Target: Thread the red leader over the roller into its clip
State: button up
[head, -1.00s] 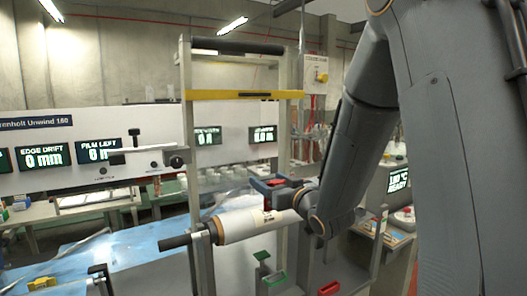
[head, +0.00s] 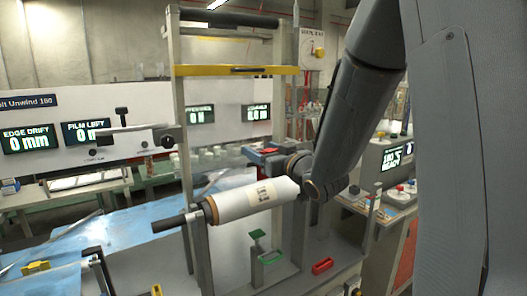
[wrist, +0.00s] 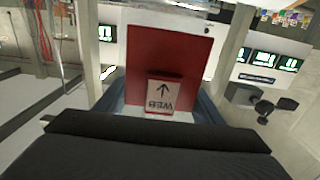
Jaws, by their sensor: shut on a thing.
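The red leader (wrist: 165,55) fills the middle of the wrist view as a flat red panel with a white WEB arrow label (wrist: 160,97). My gripper (wrist: 158,108) is shut on it, its blue fingers showing on either side of the leader's lower end. In the head view my gripper (head: 262,154) is small, with a bit of red at it, just above and behind the white film roll (head: 245,202). A dark roller (head: 228,17) spans the top of the upright frame, well above my gripper. I cannot make out for sure which part is the clip.
A yellow bar (head: 235,71) crosses the frame below the roller. A dark-handled arm (head: 135,137) juts left of the frame. A blue sheet (head: 140,231) covers the left bench.

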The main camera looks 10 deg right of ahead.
jog(key=shift+w+a+f+b, duration=0.3)
jog(key=shift+w+f+b, duration=0.55)
jog(key=shift+w+f, duration=0.1)
jog(key=shift+w+a+f+b, duration=0.25)
jog(key=shift+w+f+b, duration=0.6)
jog(key=shift+w+f, duration=0.1)
jog(key=shift+s+r, duration=0.1)
jog(key=shift+s, duration=0.05)
jog(key=s+d+r+p, duration=0.1)
jog(key=s+r+p, duration=0.2)
jog(key=s, duration=0.1)
jog(key=shift+s+d+r+p, duration=0.3)
jog(key=shift+s+r+p, duration=0.05)
jog(key=shift+r, duration=0.05)
